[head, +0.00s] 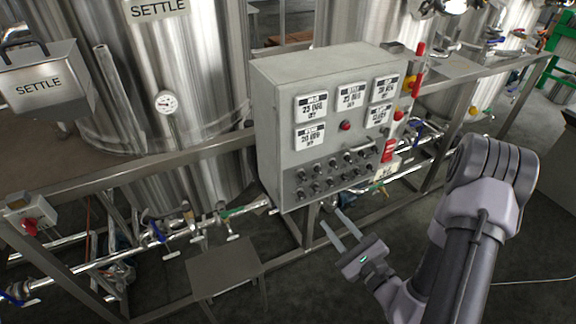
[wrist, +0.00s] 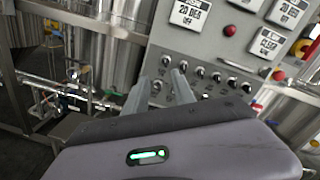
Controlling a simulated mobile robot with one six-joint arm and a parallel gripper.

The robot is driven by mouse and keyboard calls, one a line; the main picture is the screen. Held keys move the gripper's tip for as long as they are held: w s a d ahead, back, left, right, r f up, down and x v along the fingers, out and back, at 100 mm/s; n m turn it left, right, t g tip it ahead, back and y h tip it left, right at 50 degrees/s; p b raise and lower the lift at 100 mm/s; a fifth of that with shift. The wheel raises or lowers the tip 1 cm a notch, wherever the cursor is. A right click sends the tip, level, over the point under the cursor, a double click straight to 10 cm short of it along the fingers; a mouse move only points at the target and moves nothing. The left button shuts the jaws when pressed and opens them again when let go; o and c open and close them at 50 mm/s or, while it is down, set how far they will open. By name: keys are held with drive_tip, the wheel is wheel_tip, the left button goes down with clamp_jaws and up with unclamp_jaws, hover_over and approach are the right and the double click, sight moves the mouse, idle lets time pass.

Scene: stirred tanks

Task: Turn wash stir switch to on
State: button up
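The grey control panel (head: 281,125) stands in the middle of the head view. Two rows of small dark rotary switches (head: 331,172) run along its lower front. Their labels are too small to read, so I cannot tell which one is the wash stir switch or how it is set. My gripper (head: 331,216) is below and in front of the panel, with its two fingers parted and nothing between them. In the wrist view the fingers (wrist: 158,78) point up toward the panel's lower left switches (wrist: 200,71), apparently without touching them. The fingers partly cover that corner.
Display plates (head: 351,96) and a red button (head: 345,126) sit above the switches. A horizontal handle (head: 362,149) crosses the panel. A steel rail (head: 165,165) and pipes with valves (head: 190,228) lie left. A small metal stand (head: 224,268) is low in front.

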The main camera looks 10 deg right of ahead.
drive_tip(key=f+h, duration=0.1)
drive_tip(key=b, duration=0.8)
approach(305, 179)
drive_tip(key=p+x, duration=0.1)
drive_tip(key=x, duration=0.8)
drive_tip(key=shift+w+a, duration=0.1)
drive_tip(key=shift+w, duration=0.05)
clamp_jaws()
